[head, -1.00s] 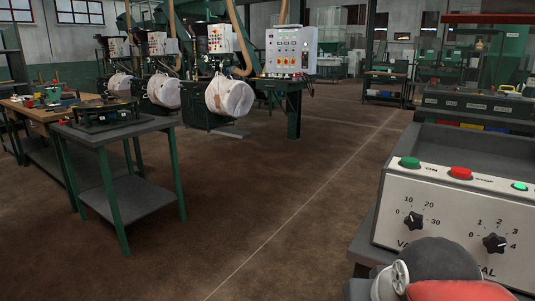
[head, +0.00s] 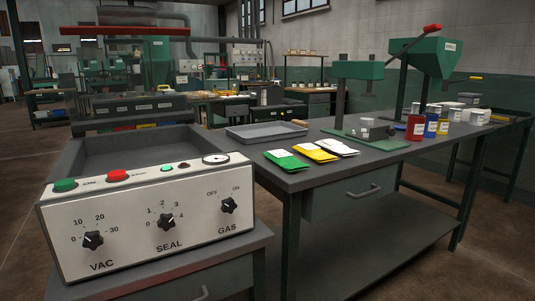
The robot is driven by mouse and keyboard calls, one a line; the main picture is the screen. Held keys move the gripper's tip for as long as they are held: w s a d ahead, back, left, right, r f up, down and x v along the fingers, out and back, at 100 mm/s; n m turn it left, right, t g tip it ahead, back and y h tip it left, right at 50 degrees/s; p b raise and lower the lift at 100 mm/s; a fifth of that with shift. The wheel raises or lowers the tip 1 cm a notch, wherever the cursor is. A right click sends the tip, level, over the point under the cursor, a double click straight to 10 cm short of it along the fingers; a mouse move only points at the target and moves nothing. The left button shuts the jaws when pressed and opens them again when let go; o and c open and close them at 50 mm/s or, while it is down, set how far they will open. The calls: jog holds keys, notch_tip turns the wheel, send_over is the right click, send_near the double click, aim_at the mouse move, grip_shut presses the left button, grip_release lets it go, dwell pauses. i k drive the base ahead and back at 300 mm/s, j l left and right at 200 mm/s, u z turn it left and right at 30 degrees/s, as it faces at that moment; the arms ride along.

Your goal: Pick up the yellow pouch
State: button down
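The yellow pouch (head: 313,153) lies flat on the dark workbench near its front edge, yellow with a white end. It is the middle one of three pouches, between a green and white pouch (head: 287,160) on its left and a mostly white pouch (head: 338,148) on its right. The pouches lie close side by side; I cannot tell whether they touch. My gripper is not in view.
A vacuum sealer (head: 150,222) with knobs and buttons stands at the front left. Behind the pouches is a grey tray (head: 266,132). Bench top (head: 300,180) in front of the pouches is clear.

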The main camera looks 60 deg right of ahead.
aim_at(309, 149)
jog(key=z, duration=2.45)
jog(key=i+l+z, duration=0.15)
jog(key=l+z, duration=0.15)
jog(key=z, duration=0.15)
